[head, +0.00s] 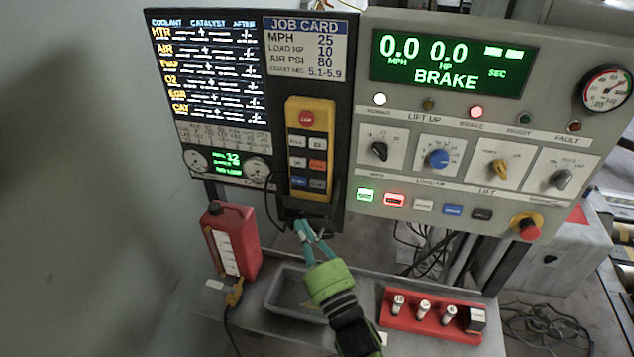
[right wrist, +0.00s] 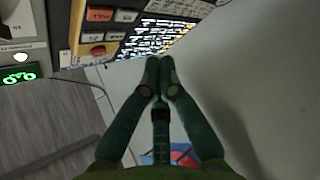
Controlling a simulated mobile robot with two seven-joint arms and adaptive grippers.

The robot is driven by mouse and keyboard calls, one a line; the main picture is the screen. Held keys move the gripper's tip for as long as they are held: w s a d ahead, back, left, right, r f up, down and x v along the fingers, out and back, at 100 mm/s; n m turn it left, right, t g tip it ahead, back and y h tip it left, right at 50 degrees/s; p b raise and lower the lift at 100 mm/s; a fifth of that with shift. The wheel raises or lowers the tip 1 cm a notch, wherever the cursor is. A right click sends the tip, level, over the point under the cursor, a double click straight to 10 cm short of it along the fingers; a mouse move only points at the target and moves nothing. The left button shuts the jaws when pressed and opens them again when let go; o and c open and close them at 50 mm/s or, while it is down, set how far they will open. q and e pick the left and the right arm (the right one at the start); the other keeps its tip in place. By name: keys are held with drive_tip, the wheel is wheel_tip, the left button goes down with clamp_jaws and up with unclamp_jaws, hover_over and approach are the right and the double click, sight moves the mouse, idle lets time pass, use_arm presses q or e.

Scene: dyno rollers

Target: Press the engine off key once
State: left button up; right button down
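The yellow pendant (head: 309,112) hangs upright in a dark holder on the panel, under the job card. It has a red button (head: 306,118) at its top and rows of white, orange-red and blue keys below; their labels are too small to read surely, so I cannot tell which is engine off. My right gripper (head: 304,226) is just below the pendant's lower end, its teal fingers pointing up. In the right wrist view its fingertips (right wrist: 159,62) meet with nothing between them, and part of the pendant (right wrist: 102,37) shows beyond them. My left gripper is not in view.
The grey control box (head: 480,140) with knobs, lamps and a red stop button (head: 528,228) is at right. A grey tray (head: 292,295), red jug (head: 231,243) and red rack (head: 432,318) stand on the shelf below. A cable loops left of the pendant.

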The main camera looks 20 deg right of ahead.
sight(318, 184)
drive_tip(key=shift+a+r+n, duration=0.1)
drive_tip(key=shift+r+n, duration=0.2)
drive_tip(key=shift+r, duration=0.15)
drive_tip(key=shift+w+d+b, duration=0.3)
drive_tip(key=shift+w+d, duration=0.5)
drive_tip(key=shift+w, duration=0.4)
drive_tip(key=shift+w+d+b, duration=0.25)
drive_tip(key=shift+w+d, duration=0.6)
drive_tip(key=shift+w, duration=0.35)
drive_tip(key=shift+w+d+b, duration=0.3)
drive_tip(key=shift+w+d, duration=0.5)
drive_tip(key=shift+w, duration=0.4)
drive_tip(key=shift+w+d, duration=0.1)
drive_tip(key=shift+w, duration=0.05)
drive_tip(key=shift+w+d, duration=0.15)
drive_tip(key=shift+w, duration=0.05)
